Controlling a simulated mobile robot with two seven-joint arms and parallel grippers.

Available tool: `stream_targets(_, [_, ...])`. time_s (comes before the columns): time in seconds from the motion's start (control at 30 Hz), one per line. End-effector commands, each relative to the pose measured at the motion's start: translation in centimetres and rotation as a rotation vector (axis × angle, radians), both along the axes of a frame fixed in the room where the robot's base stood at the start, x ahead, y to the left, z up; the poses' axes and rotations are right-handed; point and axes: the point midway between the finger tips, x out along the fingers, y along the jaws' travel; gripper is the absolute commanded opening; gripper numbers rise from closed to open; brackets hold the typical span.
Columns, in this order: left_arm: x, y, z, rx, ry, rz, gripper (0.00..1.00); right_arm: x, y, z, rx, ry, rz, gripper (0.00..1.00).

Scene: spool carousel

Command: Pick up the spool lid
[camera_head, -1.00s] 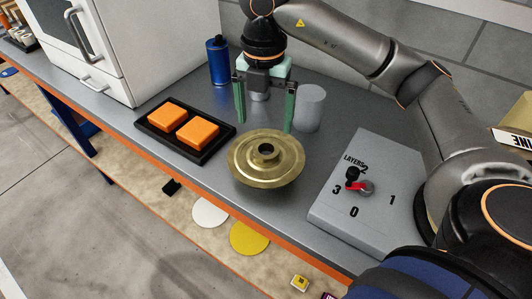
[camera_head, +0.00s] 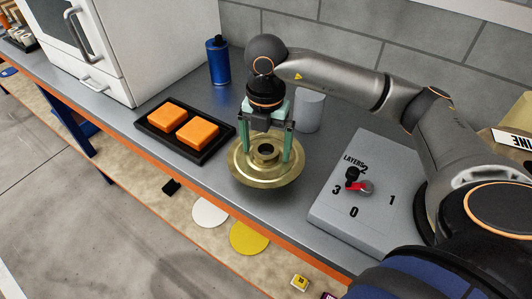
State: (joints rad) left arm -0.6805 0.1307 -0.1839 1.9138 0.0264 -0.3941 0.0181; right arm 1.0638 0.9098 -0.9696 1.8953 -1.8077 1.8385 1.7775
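The spool lid (camera_head: 266,178), a round brass-coloured disc with a raised hub and a hole in its middle, is near the front edge of the grey worktop. My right gripper (camera_head: 266,159) points down over it. Its two green fingers stand apart, one on each side of the hub, with gaps visible between them and the hub. It is open and holds nothing that I can see. Whether the fingertips touch the disc I cannot tell. What lies under the lid is hidden. My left gripper is not in view.
A black tray (camera_head: 222,152) with two orange blocks lies left of the lid. A blue bottle (camera_head: 218,62) and a grey cylinder (camera_head: 310,110) stand behind. A grey dial box (camera_head: 335,205) marked LAYERS is to the right. A white machine (camera_head: 150,45) stands at the left.

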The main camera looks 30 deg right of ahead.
Motion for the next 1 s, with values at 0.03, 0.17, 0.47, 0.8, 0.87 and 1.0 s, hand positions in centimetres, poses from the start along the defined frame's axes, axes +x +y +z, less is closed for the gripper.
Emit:
stream_targets(0.03, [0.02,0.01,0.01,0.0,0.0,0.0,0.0,0.01,-0.01,0.02,0.0,0.0,0.0,0.95])
stream_targets(0.17, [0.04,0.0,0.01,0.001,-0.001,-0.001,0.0,0.01,0.0,0.04,0.0,0.0,0.0,0.81])
stream_targets(0.47, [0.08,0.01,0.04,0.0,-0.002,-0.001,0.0,0.02,0.01,0.06,0.0,0.0,0.0,0.47])
stream_targets(0.8, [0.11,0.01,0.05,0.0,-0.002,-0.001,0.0,0.02,0.01,0.08,0.001,-0.001,0.0,0.09])
stream_targets(0.87, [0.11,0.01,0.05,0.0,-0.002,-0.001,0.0,0.02,0.01,0.08,0.001,-0.001,0.0,0.02])
stream_targets(1.0, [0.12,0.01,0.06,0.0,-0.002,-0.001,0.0,0.02,0.01,0.08,0.001,-0.001,0.0,0.0])
